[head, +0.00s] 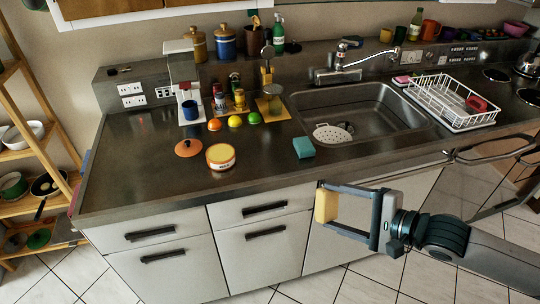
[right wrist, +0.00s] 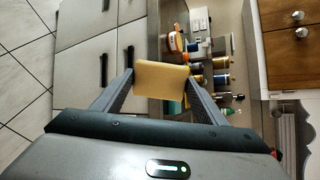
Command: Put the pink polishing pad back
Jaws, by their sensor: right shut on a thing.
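My right gripper (head: 325,206) is shut on a yellow pad (right wrist: 162,78), held in the air in front of the cabinet doors, below the counter edge. No pink pad shows in this gripper. A small pink block (head: 402,79) lies at the back of the counter, between the sink and the white dish rack; I cannot tell whether it is the polishing pad. A teal sponge (head: 303,147) lies on the counter near the front left of the sink. My left gripper is not in view.
The sink (head: 375,120) holds a white strainer (head: 331,133). The dish rack (head: 450,105) holds a red item. A round tin (head: 220,157), an orange lid (head: 188,148) and several fruits sit on the left counter. The counter's front left is clear.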

